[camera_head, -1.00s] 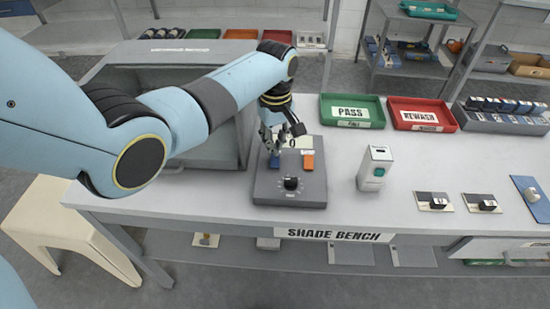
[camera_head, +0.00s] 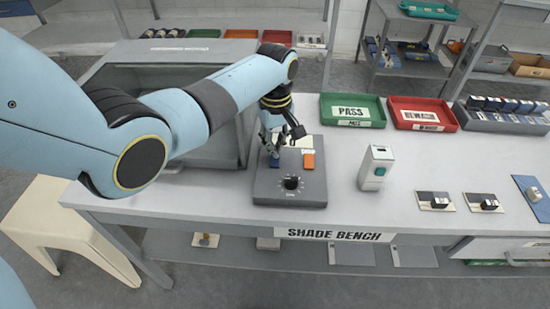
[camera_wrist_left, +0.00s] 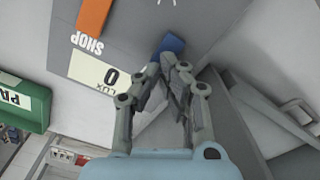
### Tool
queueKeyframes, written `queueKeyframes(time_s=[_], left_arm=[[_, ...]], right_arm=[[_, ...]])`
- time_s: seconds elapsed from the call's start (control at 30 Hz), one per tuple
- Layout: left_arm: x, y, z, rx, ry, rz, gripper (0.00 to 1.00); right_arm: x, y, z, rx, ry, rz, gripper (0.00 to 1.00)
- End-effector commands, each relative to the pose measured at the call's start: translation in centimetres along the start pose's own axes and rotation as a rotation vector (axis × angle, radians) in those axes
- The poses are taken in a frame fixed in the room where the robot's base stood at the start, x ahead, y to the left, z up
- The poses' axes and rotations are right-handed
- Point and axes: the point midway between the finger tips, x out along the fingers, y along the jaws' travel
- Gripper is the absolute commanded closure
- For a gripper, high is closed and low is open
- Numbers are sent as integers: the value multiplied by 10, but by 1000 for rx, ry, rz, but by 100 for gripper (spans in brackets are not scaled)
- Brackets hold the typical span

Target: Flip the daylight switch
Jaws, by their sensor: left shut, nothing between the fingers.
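A grey control box (camera_head: 290,188) lies on the bench, with a black knob (camera_head: 291,183) near its front edge. An orange rocker (camera_head: 308,160) sits on its right; it also shows in the left wrist view (camera_wrist_left: 93,17) beside a "SHOP" label and a display (camera_wrist_left: 98,80) reading 0 lux. A blue rocker (camera_wrist_left: 171,45) sits across from it; its label is not readable. My left gripper (camera_head: 273,155) is shut and empty, pointing down, its fingertips (camera_wrist_left: 171,62) right at the blue rocker and partly covering it. Contact cannot be told. My right gripper is out of view.
A white handheld device (camera_head: 376,168) stands right of the box. A green PASS tray (camera_head: 352,121) and a red REWASH tray (camera_head: 420,126) lie behind it. A grey cabinet (camera_head: 170,75) stands at the back left. Small switch plates lie at the right.

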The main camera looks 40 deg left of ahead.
Motion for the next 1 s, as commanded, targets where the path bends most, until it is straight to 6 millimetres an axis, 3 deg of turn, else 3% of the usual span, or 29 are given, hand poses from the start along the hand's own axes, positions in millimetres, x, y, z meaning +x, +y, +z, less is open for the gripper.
queueKeyframes(time_s=[1.0], left_arm=[[15, 0, 0, 0, 0, 0, 100]], right_arm=[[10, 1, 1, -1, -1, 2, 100]])
